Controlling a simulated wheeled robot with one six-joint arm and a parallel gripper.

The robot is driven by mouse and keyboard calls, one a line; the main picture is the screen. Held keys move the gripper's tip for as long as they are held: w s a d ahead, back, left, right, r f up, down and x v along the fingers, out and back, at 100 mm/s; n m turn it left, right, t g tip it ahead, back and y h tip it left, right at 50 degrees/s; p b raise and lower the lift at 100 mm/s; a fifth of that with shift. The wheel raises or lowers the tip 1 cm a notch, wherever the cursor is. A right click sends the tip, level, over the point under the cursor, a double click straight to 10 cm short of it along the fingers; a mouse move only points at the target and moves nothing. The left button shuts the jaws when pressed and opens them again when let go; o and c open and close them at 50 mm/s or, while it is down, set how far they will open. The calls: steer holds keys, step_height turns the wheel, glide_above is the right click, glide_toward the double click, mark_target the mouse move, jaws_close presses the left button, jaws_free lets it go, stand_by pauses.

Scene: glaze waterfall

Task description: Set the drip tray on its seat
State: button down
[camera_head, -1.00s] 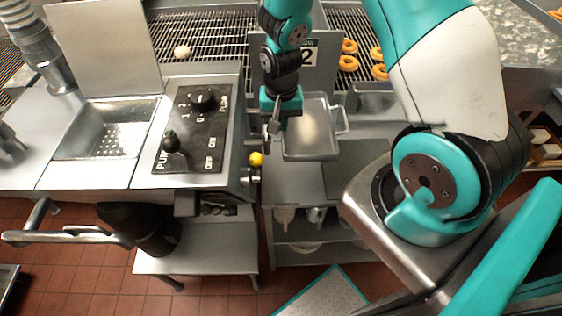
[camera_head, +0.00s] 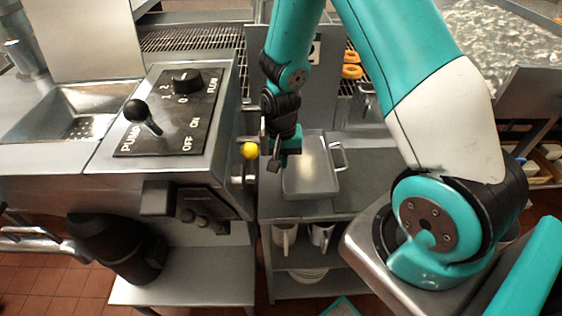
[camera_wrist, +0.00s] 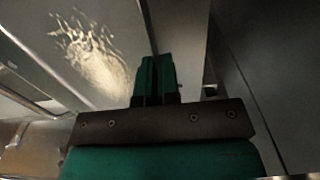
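The drip tray (camera_head: 312,178) is a shallow, shiny rectangular metal pan with a loop handle (camera_head: 339,157) on its right side. It is over the low steel side counter, right of the control cabinet; I cannot tell whether it touches the counter. My gripper (camera_head: 280,162) is at the tray's left edge. In the wrist view, the green fingers (camera_wrist: 155,78) are close together at the edge of the shiny tray (camera_wrist: 85,50) and appear shut on it. The gripped part is hidden behind the fingers. I cannot make out the seat clearly.
The control cabinet (camera_head: 175,110) with a yellow knob (camera_head: 249,150) stands close left of my gripper. Bare counter (camera_head: 375,175) lies right of the tray. Pitchers (camera_head: 284,236) stand on the shelf below. Doughnuts (camera_head: 351,64) lie on the rack behind.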

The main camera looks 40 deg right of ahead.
steer(key=shift+f+b, duration=2)
steer(key=shift+f, duration=0.45)
steer(key=shift+f+b, duration=0.4)
steer(key=shift+f, duration=0.2)
steer(key=c, duration=1.3)
jaws_free()
steer(key=shift+o, duration=0.2)
step_height(320, 180, up, 18)
steer(key=shift+f+p, duration=0.25)
steer(key=shift+p, duration=0.05)
